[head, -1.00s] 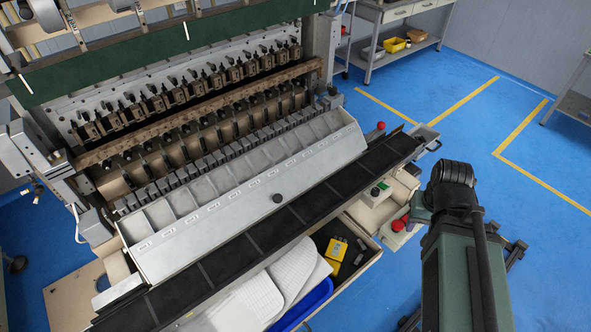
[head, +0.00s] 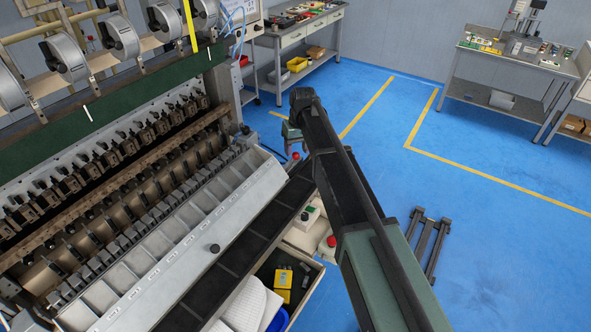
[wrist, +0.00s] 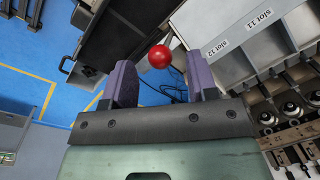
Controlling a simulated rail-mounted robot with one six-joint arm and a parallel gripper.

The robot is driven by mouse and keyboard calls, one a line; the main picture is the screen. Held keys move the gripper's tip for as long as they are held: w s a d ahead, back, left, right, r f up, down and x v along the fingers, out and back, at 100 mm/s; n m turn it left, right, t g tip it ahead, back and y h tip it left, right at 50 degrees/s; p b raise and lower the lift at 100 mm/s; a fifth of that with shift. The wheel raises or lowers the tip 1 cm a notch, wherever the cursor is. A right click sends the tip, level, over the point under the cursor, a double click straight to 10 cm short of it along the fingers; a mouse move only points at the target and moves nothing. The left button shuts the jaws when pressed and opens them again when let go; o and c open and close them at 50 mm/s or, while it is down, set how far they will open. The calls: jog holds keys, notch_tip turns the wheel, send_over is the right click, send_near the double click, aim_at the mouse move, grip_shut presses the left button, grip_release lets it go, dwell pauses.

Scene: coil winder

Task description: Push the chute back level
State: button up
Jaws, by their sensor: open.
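The long pale grey chute (head: 178,262) with its row of labelled slots slopes along the front of the winder in the head view. A black knob sits on its front face. The wrist view shows its end at slots 11 and 12 (wrist: 240,38). A red ball knob (wrist: 159,56) appears between my gripper's fingers in that view; I cannot tell whether it touches them. It also shows near the chute's far end in the head view (head: 295,156). My gripper (wrist: 160,62) is open, with two purple fingers. In the head view my arm mostly hides it.
A dark segmented belt (head: 237,238) runs along the chute's front. Below it is an open drawer with a yellow box (head: 283,278). A red button (head: 332,241) is near my arm.

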aim_at(296, 156)
jog(key=f+b, duration=0.1)
jog(key=f, duration=0.1)
jog(key=f+b, duration=0.2)
jog(key=f, duration=0.1)
jog(key=shift+a+f, duration=0.25)
jog(key=shift+f, duration=0.05)
jog(key=shift+s+r, duration=0.1)
jog(key=shift+r, duration=0.05)
grip_shut()
